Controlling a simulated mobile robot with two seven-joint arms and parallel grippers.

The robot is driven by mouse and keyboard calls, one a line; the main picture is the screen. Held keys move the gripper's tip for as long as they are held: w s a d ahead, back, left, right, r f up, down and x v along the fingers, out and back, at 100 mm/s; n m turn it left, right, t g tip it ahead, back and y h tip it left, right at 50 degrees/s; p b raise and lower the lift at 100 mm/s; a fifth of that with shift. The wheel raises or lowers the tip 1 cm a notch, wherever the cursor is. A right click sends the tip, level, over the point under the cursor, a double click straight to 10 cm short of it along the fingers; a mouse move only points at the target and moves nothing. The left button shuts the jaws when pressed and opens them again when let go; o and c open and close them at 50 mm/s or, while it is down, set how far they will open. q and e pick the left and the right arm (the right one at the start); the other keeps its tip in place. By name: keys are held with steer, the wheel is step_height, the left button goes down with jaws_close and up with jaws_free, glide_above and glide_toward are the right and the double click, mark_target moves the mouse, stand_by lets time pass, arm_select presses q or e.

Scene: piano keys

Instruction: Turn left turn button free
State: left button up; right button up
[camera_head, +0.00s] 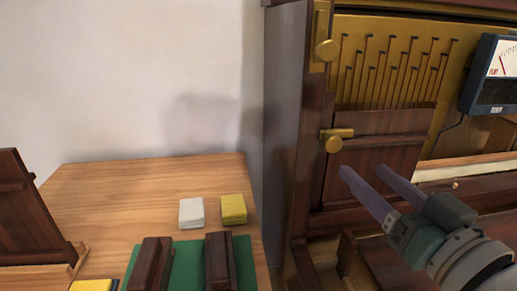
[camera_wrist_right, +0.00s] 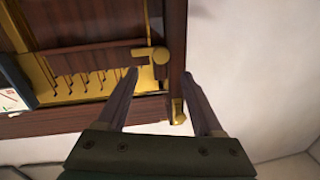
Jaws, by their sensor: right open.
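A brass turn button (camera_head: 335,138) with a round knob sits at the left edge of a dark wooden panel (camera_head: 375,165) in the piano. Its bar lies horizontal and reaches over the panel. In the right wrist view the turn button (camera_wrist_right: 158,55) appears between my fingertips in the picture, and I see no contact. My right gripper (camera_head: 361,176) is open and empty, just below and right of the button in the head view. It also shows in the wrist view (camera_wrist_right: 160,74). My left gripper is not in view.
A meter (camera_head: 492,75) hangs at the right. The table (camera_head: 120,190) at the left holds a white block (camera_head: 191,212), a yellow block (camera_head: 233,208) and dark wooden pieces on a green mat (camera_head: 187,265).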

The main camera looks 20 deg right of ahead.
mark_target(335, 145)
steer(key=w, duration=0.6)
steer(key=w+d+b, duration=0.1)
steer(key=w, duration=0.2)
steer(key=shift+w+r, duration=0.1)
steer(key=shift+c, duration=0.2)
jaws_close()
